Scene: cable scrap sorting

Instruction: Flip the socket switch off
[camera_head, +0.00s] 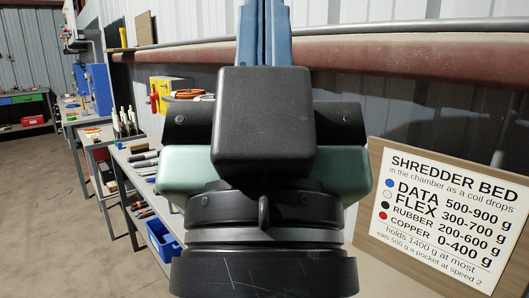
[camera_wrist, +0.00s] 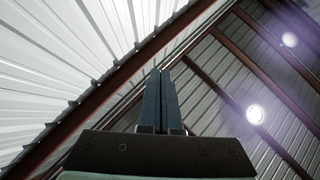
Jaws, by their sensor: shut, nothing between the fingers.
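My gripper (camera_head: 265,30) points upward in the head view, with its two blue-grey fingers side by side at the top edge of the picture. In the wrist view my gripper (camera_wrist: 161,75) is shut and empty, its fingers together against the roof. My wrist and arm fill the middle of the head view and hide what is behind them. I cannot make out a socket or its switch in either view.
A sign headed "Shredder bed" (camera_head: 448,215) stands at the right. At the left are workbenches with tools (camera_head: 128,125), a yellow box (camera_head: 165,88), a blue bin (camera_head: 163,240) and blue cabinets (camera_head: 100,88). Open floor (camera_head: 35,200) lies at the far left.

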